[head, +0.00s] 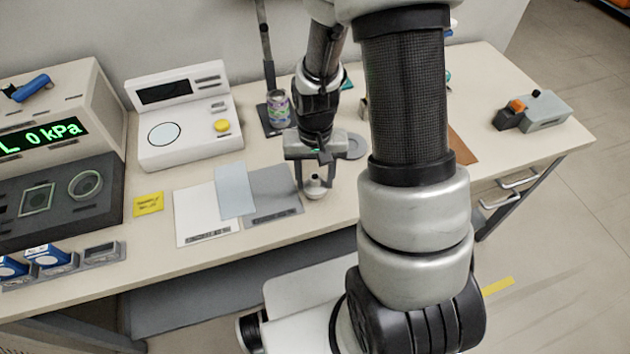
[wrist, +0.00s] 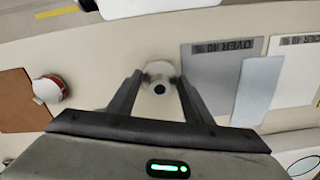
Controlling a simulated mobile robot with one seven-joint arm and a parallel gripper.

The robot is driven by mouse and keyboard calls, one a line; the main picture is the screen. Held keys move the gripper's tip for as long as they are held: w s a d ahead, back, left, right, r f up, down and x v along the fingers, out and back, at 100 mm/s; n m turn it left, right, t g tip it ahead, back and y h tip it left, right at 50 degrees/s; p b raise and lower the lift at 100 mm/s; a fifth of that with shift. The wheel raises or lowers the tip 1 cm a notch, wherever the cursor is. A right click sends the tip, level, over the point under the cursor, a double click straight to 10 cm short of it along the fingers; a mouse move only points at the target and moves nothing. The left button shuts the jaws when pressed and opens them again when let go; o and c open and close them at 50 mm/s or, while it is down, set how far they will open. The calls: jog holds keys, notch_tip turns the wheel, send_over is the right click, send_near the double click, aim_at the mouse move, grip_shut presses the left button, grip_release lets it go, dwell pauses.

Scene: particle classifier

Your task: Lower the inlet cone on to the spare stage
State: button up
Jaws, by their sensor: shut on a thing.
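The inlet cone (head: 315,188) is a small pale round piece with a knob-like top, at the right of the grey mat in the head view. My gripper (head: 314,178) points down, shut on it. In the wrist view the cone (wrist: 160,72) shows a dark central hole between the fingertips (wrist: 160,82). I cannot tell whether its underside touches anything. I cannot pick out the spare stage for sure. A white round piece with red (wrist: 48,89) stands by the brown mat in the wrist view.
A grey mat (head: 272,209), a white mat (head: 195,228) and a pale blue sheet (head: 234,184) lie left of the gripper. A stand with a small cylinder (head: 278,109) is behind. A white instrument (head: 183,139) stands at the back left. My arm hides the table's right middle.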

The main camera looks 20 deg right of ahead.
aim_at(314, 174)
jog(key=r, duration=0.3)
jog(key=r+p, duration=0.1)
jog(key=r, duration=0.2)
jog(key=w+r, duration=0.1)
jog(key=r, duration=0.2)
jog(key=shift+r+p, duration=0.15)
jog(key=shift+p, duration=0.15)
jog(key=w+a+r+p, duration=0.1)
jog(key=w+r+p, duration=0.15)
jog(key=w, duration=0.65)
jog(key=w+r+p, duration=0.2)
jog(key=w+p, duration=0.2)
jog(key=w, duration=0.4)
jog(key=w+a+r+p, duration=0.1)
jog(key=w+r+p, duration=0.15)
jog(key=w, duration=0.65)
jog(key=shift+f+b, duration=0.95)
jog(key=shift+f, duration=1.75)
jog(key=shift+f+b, duration=0.5)
jog(key=o, duration=1.3)
